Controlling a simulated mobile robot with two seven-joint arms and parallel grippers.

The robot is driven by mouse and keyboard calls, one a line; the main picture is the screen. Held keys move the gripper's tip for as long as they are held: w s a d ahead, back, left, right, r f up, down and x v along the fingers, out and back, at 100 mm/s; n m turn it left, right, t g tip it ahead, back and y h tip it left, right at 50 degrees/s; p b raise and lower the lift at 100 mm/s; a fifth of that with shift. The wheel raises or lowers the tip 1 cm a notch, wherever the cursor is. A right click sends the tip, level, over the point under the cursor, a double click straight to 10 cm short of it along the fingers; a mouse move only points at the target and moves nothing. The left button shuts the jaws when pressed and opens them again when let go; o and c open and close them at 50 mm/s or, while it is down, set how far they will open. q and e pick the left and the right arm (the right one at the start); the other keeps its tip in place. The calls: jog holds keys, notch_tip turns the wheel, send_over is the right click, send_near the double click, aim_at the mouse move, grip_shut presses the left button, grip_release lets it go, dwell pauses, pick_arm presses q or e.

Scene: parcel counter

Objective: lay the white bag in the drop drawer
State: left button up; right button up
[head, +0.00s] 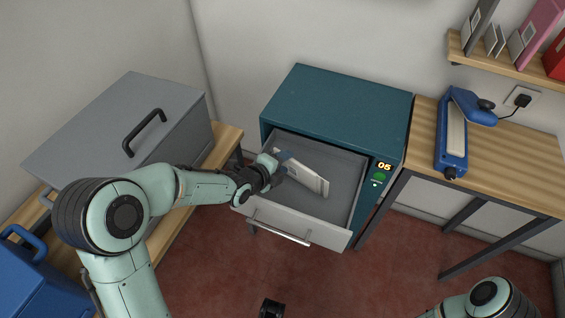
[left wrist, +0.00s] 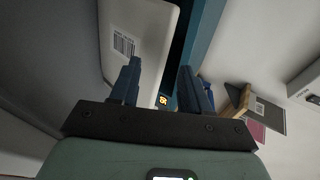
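The white bag (head: 308,177) is inside the open grey drop drawer (head: 300,229), slanting from its back left toward the middle. I cannot tell whether it lies fully flat on the floor. My left gripper (head: 280,163) is over the drawer's left side, at the bag's near left end. In the left wrist view its two blue fingers (left wrist: 160,85) stand apart with nothing gripped between them. The bag (left wrist: 145,32), with a barcode label, shows beyond and beside the left finger. A dark part at the bottom edge of the head view may be my right gripper (head: 272,308); its fingers cannot be made out.
The drawer belongs to a teal cabinet (head: 335,100) with a lit "05" display. A grey lidded box (head: 90,125) and a blue bin (head: 35,275) are at left. A wooden table (head: 510,155) at right holds a blue sealer (head: 453,135). The drawer's right side is clear.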

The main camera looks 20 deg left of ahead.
pick_arm(q)
jog(key=p+v, duration=0.2)
jog(key=v, duration=1)
jog(key=shift+s+a+r, duration=0.2)
jog(key=shift+s+r, duration=0.1)
jog(key=shift+s, duration=0.3)
